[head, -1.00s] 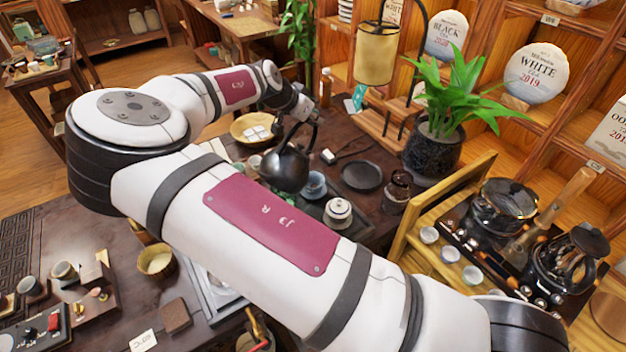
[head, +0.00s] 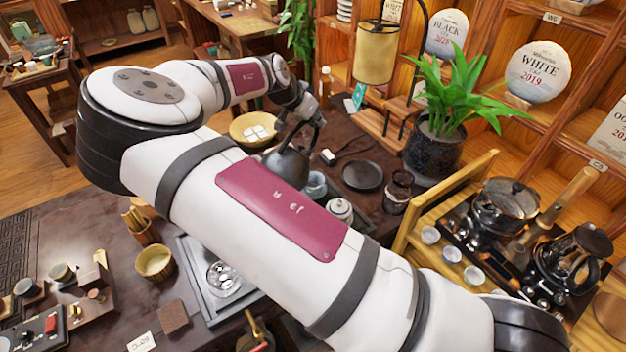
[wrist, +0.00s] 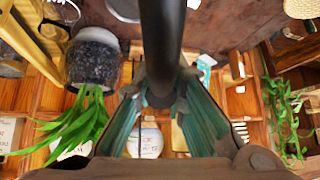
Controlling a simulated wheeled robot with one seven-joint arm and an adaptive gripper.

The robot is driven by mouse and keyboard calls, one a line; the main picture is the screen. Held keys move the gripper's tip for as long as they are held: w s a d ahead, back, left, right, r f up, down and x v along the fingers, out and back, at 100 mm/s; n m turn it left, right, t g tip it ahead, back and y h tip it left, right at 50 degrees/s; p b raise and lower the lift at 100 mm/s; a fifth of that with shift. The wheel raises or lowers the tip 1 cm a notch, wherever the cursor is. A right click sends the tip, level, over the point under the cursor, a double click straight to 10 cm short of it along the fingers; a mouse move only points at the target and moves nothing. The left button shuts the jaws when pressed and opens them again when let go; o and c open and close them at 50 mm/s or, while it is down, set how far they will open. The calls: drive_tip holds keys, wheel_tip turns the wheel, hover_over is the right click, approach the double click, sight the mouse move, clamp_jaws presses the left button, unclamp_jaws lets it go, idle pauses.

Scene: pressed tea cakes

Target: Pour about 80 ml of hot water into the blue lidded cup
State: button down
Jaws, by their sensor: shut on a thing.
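My gripper (head: 307,111) is shut on the handle of a dark kettle (head: 288,166). In the wrist view the dark handle (wrist: 161,45) runs between the fingers of my gripper (wrist: 162,100). The kettle's lower part is hidden behind my arm in the head view, and I cannot tell its exact tilt or height. A pale blue cup (head: 315,184) stands just right of the kettle, partly hidden by my arm. Its lid and inside cannot be made out. No water stream is visible.
A white lidded cup (head: 341,209) and a dark round plate (head: 362,175) stand right of the blue cup. A yellow bowl (head: 253,127) with white pieces is behind the kettle. A potted plant (head: 433,150) and a wooden tray (head: 407,232) lie further right.

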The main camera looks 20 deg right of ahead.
sight(301, 122)
drive_tip(key=shift+w+d+f+g+y+b, duration=0.3)
drive_tip(key=shift+w+d+f+y+b, duration=0.1)
drive_tip(key=shift+d+f+y+b, duration=0.25)
idle(0.9)
drive_tip(key=shift+a, duration=0.15)
drive_tip(key=s+a+r+h+p, duration=0.1)
drive_tip(key=s+a+r+t+h+p, duration=0.1)
drive_tip(key=r, duration=0.1)
drive_tip(key=shift+a+h, duration=0.25)
drive_tip(key=shift+a, duration=0.05)
drive_tip(key=shift+s+a+r+t+h+p, duration=0.15)
drive_tip(key=shift+s+a+t+h+p, duration=0.05)
drive_tip(key=shift+s+a+t+h, duration=0.2)
drive_tip(key=shift+s+a+r+t+h+p, duration=0.2)
drive_tip(key=shift+a+h, duration=0.1)
drive_tip(key=shift+a, duration=0.15)
drive_tip(key=shift+s+a+r+t+h, duration=0.15)
drive_tip(key=shift+s+a+h, duration=0.15)
drive_tip(key=shift+a, duration=0.25)
drive_tip(key=shift+s+a+r+t+h, duration=0.1)
drive_tip(key=shift+s+a+t+h, duration=0.1)
drive_tip(key=shift+s+a+h, duration=0.25)
drive_tip(key=shift+s+a+r+t+h, duration=0.15)
drive_tip(key=shift+s+a, duration=0.05)
drive_tip(key=shift+a, duration=0.55)
